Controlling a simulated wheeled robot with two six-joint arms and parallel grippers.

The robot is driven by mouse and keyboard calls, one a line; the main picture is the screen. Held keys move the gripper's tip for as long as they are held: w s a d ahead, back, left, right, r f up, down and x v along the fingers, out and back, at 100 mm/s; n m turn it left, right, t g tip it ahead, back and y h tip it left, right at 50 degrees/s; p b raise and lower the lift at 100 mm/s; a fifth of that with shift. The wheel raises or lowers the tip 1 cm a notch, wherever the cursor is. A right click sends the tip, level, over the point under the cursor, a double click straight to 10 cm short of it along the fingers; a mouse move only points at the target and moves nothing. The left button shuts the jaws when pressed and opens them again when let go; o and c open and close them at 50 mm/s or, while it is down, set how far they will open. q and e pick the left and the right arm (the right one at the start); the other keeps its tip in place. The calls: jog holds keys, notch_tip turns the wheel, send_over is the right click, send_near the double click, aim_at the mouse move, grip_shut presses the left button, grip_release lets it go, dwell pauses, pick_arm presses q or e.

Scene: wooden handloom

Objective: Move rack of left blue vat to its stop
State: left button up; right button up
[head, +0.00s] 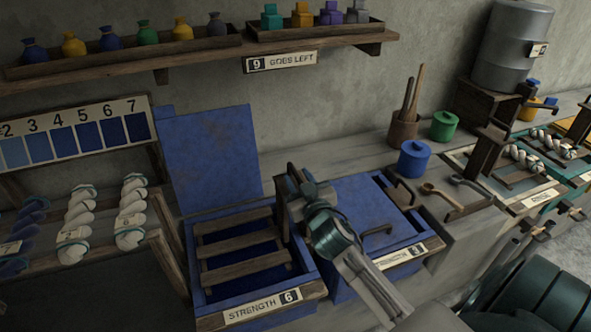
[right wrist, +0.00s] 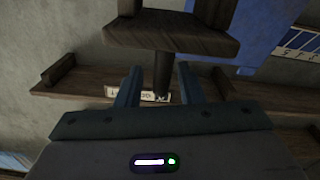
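The left blue vat (head: 195,268) stands with its blue lid (head: 212,150) raised and a "STRENGTH 6" label on its front. Its rack (head: 240,246), made of brown wooden slats, sits inside the vat below the rim. A dark post with a wooden block (right wrist: 172,32) on its end shows in the right wrist view. My right gripper (head: 300,187) is at the right side of this vat, partly hiding the upright there. In the right wrist view its two fingers (right wrist: 158,84) are apart, with the post between them and gaps on both sides. My left gripper is out of view.
A second blue vat with a closed lid (head: 360,208) stands just right, under my right arm. White yarn skeins (head: 131,212) rest on the left rack. A shelf (head: 130,62) hangs above.

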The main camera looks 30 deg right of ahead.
jog(key=shift+x, duration=1.25)
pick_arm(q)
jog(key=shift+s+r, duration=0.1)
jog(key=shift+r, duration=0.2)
pick_arm(e)
grip_shut()
jog(key=shift+f, duration=0.45)
notch_tip(320, 180, down, 5)
jog(key=b, duration=0.4)
jog(key=shift+r, duration=0.15)
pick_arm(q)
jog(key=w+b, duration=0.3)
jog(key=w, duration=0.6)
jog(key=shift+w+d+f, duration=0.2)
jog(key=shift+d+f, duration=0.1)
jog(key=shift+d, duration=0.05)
pick_arm(e)
notch_tip(320, 180, down, 4)
jog(key=shift+r, duration=0.1)
